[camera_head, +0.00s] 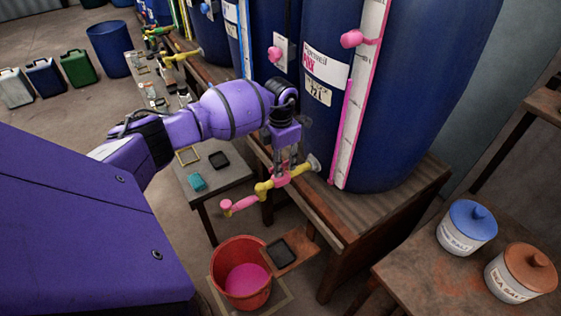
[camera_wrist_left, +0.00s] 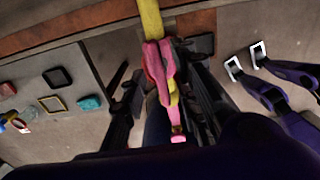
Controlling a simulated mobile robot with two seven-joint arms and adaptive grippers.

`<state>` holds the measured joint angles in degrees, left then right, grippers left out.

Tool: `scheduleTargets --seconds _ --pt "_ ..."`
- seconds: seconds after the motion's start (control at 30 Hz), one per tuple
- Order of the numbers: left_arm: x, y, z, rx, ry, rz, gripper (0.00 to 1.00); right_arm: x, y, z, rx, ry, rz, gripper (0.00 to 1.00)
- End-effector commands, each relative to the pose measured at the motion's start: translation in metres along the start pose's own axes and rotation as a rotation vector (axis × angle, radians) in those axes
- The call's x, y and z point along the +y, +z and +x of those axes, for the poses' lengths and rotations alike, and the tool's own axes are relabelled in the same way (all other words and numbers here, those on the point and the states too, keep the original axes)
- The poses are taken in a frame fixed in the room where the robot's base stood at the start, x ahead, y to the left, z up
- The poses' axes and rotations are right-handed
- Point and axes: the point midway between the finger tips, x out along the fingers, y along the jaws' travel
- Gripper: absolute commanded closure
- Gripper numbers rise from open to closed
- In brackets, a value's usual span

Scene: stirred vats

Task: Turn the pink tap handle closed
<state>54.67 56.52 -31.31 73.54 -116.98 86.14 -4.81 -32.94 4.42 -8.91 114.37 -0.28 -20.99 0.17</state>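The tap sticks out from the blue vat (camera_head: 400,90) marked pink. It has a yellow pipe (camera_head: 264,188) and a pink spout end (camera_head: 240,204). The pink tap handle (camera_head: 281,177) sits on the pipe, partly hidden by my gripper in the head view. In the left wrist view the handle (camera_wrist_left: 154,68) lies roughly along the yellow pipe (camera_wrist_left: 151,18). My left gripper (camera_head: 285,160) is at the handle from above. Its dark fingers (camera_wrist_left: 160,92) stand apart on either side of the handle; contact is not clear. My right gripper is not in view.
A red bucket (camera_head: 215,268) with pink liquid (camera_head: 246,279) stands on the floor below the spout. The wooden vat stand (camera_head: 345,235) is close behind the tap. A low grey table (camera_head: 225,178) is at left, and a table with lidded jars (camera_head: 466,228) at right.

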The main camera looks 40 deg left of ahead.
Motion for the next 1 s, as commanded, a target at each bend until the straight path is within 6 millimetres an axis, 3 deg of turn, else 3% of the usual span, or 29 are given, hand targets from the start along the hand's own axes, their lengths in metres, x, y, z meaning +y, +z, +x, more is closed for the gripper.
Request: scheduleTargets --seconds 0.1,0.3,0.73,1.0 --pt "0.0 0.0 0.0 0.0 0.0 0.0 0.73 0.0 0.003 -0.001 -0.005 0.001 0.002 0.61" --pt "0.0 0.0 0.0 0.0 -0.001 0.0 0.99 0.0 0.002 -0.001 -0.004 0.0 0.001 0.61" --pt "0.0 -0.001 0.001 0.002 -0.001 0.036 1.0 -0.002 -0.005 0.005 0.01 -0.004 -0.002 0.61" --pt "0.001 -0.001 0.003 0.004 0.001 0.193 1.0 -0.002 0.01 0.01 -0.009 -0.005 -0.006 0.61"
